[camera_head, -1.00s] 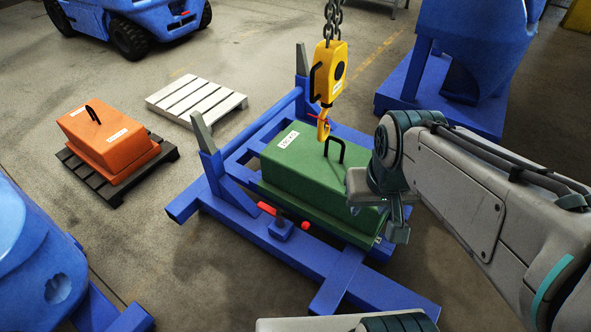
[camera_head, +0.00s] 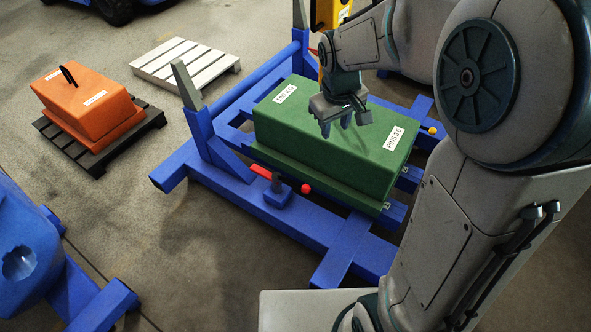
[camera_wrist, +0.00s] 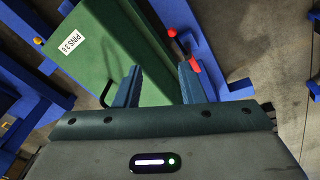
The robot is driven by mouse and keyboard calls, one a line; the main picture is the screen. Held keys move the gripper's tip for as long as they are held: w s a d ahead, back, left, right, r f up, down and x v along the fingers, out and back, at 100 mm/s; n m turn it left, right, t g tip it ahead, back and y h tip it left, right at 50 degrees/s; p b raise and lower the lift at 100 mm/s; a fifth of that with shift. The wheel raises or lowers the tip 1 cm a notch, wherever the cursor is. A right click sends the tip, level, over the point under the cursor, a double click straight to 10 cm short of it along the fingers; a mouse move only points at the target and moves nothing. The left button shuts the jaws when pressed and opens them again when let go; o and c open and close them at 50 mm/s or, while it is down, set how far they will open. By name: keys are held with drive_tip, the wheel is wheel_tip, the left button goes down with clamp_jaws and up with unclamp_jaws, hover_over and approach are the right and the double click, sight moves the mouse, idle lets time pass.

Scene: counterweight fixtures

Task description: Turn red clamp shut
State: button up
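The red clamp (camera_head: 261,171) is a short red bar with a round red knob (camera_head: 306,188) at a small blue block on the near side of the blue fixture (camera_head: 231,187). The green counterweight (camera_head: 312,122) lies in the fixture beside it. My gripper (camera_head: 338,122) is above the counterweight, to the right of and higher than the clamp, pointing down. In the wrist view my gripper (camera_wrist: 158,75) has its fingers spread with nothing between them. The clamp's red parts (camera_wrist: 195,66) show there beyond the right finger, which partly overlaps that area.
An orange counterweight (camera_head: 88,100) sits on a dark pallet (camera_head: 62,146) at the left. An empty pale pallet (camera_head: 186,60) stands behind. A yellow hoist (camera_head: 323,14) is partly hidden by my arm.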

sight(297, 184)
drive_tip(key=w+a+f+n+b, duration=0.25)
drive_tip(key=w+f+b, duration=0.2)
drive_tip(key=f, duration=0.55)
drive_tip(key=w+a+f+n+b, duration=0.1)
drive_tip(key=w+a+f+b, duration=0.35)
drive_tip(key=f, duration=0.45)
drive_tip(key=w+a+f+n+b, duration=0.25)
drive_tip(key=w+f+b, duration=0.2)
drive_tip(key=f, duration=0.55)
drive_tip(key=shift+h, duration=0.3)
drive_tip(key=b+x, duration=0.2)
drive_tip(key=x, duration=0.2)
drive_tip(key=b+x, duration=0.1)
drive_tip(key=x, duration=0.4)
drive_tip(key=s+b+x, duration=0.1)
drive_tip(key=b+x, duration=0.1)
drive_tip(key=x, duration=0.3)
drive_tip(key=shift+a+b, duration=0.2)
drive_tip(key=shift+b, duration=0.15)
clamp_jaws()
